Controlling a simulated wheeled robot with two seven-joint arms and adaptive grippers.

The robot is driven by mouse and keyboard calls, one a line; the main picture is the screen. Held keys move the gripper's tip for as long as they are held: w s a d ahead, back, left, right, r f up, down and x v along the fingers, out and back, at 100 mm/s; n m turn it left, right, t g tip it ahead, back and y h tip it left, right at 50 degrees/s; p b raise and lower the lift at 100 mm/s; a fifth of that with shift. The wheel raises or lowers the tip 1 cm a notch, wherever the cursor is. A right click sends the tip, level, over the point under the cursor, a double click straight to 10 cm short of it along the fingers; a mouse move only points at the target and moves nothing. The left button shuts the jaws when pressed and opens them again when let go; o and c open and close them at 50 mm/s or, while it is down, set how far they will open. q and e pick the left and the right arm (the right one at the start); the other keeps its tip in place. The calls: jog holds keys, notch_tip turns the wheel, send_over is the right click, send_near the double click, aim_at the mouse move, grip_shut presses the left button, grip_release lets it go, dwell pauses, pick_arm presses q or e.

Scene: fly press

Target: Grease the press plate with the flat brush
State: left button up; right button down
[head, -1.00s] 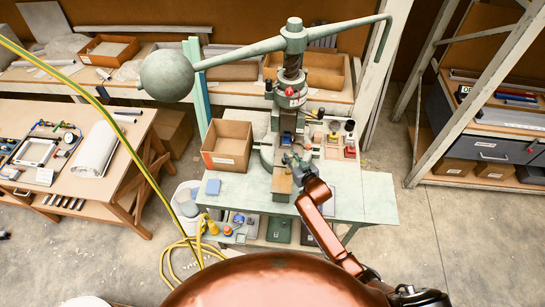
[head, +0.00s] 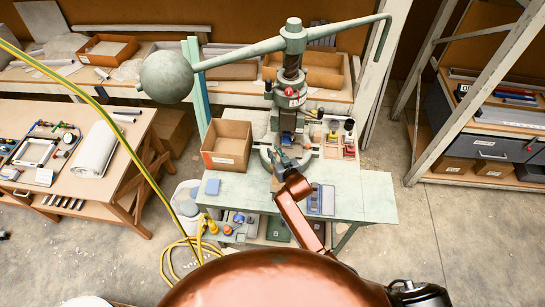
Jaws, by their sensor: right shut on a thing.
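The green fly press (head: 292,60) stands at the back of the pale green bench, its screw and ram above its base. My right gripper (head: 278,156) is at the front of the press base, below the ram. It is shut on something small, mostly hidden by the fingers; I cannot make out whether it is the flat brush. The press plate is not clearly distinguishable; a dark and bluish patch (head: 288,138) shows under the ram, just beyond the gripper. I cannot tell whether the held thing touches it. My left gripper is not in view.
An open cardboard box (head: 227,143) stands left of the press. A tray of small containers (head: 342,147) is to the right. The ball weight (head: 167,75) and lever reach out overhead. The bench's right end (head: 378,197) is clear. A yellow hose (head: 150,182) hangs at left.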

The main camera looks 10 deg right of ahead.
jog(key=shift+s+r+p, duration=0.15)
jog(key=shift+r+p, duration=2.2)
jog(key=shift+r, duration=0.4)
